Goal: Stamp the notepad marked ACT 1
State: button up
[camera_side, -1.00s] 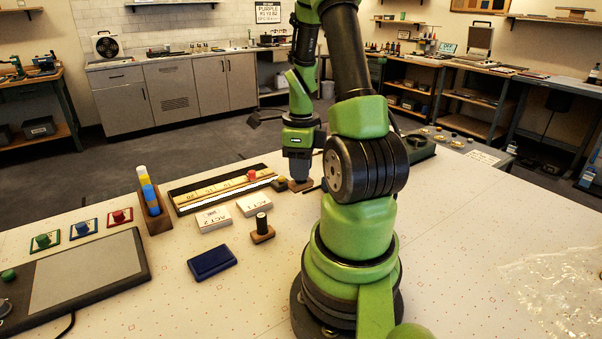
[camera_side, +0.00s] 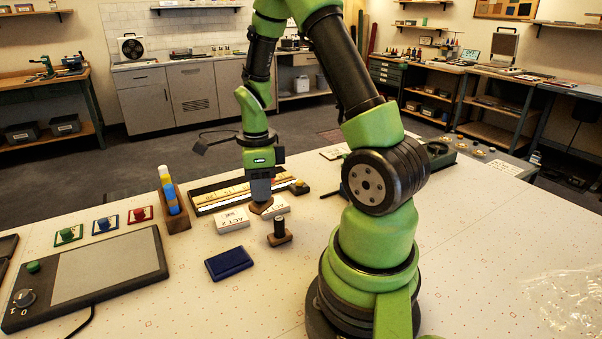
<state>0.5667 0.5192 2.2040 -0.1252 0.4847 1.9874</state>
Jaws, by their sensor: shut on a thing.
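The ACT 1 notepad (camera_side: 280,206) is a white pad on the table, its left part and label covered by my gripper and the stamp. My gripper (camera_side: 261,197) points down over it, shut on a wooden-based stamp (camera_side: 262,208). I cannot tell whether the stamp touches the pad or is just above it. The ACT 2 notepad (camera_side: 233,221) lies to the left, uncovered. A second stamp (camera_side: 279,236) with a dark handle stands upright on its wooden base in front of the pads. The blue ink pad (camera_side: 229,263) lies nearer the camera.
A dark tray with a pale strip (camera_side: 222,195) lies behind the pads. A wooden rack (camera_side: 176,221) with coloured blocks stands left of them. Small green, blue and red pads (camera_side: 105,223) and a grey panel (camera_side: 105,268) lie farther left. The table's right side is mostly clear.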

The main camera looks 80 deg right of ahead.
jog(key=w+a+n, duration=0.4)
jog(key=w+a, duration=0.1)
jog(key=a, duration=0.3)
jog(key=shift+s+f, duration=0.2)
jog(key=shift+f, duration=3.1)
jog(key=shift+f, duration=0.55)
notch_tip(320, 180, up, 7)
